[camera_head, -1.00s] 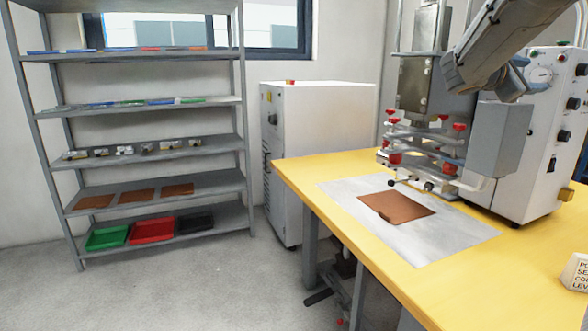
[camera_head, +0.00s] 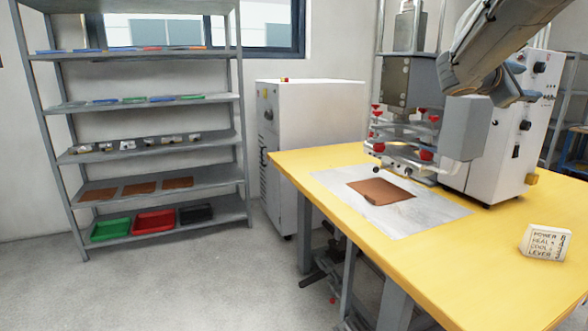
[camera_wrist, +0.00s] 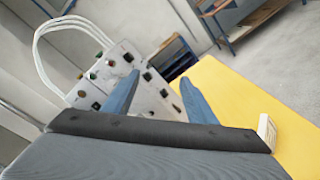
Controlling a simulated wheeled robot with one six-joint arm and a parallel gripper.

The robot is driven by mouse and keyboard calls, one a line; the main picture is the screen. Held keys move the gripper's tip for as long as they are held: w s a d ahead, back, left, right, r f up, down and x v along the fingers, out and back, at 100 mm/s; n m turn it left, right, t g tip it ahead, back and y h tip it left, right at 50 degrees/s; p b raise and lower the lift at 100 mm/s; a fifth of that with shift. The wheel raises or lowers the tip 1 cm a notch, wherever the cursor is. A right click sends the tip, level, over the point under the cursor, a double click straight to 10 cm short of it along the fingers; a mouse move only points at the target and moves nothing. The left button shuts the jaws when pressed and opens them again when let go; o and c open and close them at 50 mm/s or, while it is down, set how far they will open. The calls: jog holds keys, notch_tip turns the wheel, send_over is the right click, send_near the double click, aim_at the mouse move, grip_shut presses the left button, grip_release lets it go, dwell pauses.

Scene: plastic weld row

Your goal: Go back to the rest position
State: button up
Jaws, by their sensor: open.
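My gripper (camera_wrist: 158,98) shows in the wrist view as two blue fingers set well apart, with nothing between them. It points toward the white control box with knobs (camera_wrist: 130,80), with the yellow table (camera_wrist: 235,100) to the right. In the head view my arm comes in from the top right, above the welding machine (camera_head: 405,85); the fingertips are not clear there. A brown sheet (camera_head: 381,191) lies flat on the grey plate (camera_head: 430,222) in front of the machine, apart from my gripper.
A white sign block (camera_head: 545,242) stands at the table's right. A grey shelf rack (camera_head: 160,103) with sheets, small parts and coloured trays stands at the left. A white cabinet (camera_head: 312,130) stands behind the table (camera_head: 440,265). The floor at front left is clear.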

jog(key=s+a+f+m+g+y+p, duration=0.1)
jog(key=s+a+f+y+p, duration=0.15)
jog(key=s+a+f, duration=0.35)
jog(key=s+a+f+m+g+y+p, duration=0.1)
jog(key=s+a+f+m+y, duration=0.2)
jog(key=f, duration=0.5)
jog(key=s+a+f+g+y+p, duration=0.2)
jog(key=s+a+f+y, duration=0.1)
jog(key=a+f, duration=0.35)
jog(key=s+a+f+m+g+y+p, duration=0.1)
jog(key=s+a+f+m+y+p, duration=0.1)
jog(key=s+a, duration=0.8)
jog(key=s+a+f+m+g+y+p, duration=0.1)
jog(key=s+a+f+m+y+p, duration=0.2)
jog(key=s+a+f+m+y, duration=0.2)
jog(key=s+a+f+m, duration=0.1)
jog(key=s+a+f, duration=0.2)
jog(key=s+a, duration=0.2)
jog(key=shift+s+a+f+m, duration=0.15)
jog(key=shift+s+a+m, duration=0.15)
jog(key=shift+a, duration=0.2)
jog(key=shift+y, duration=0.25)
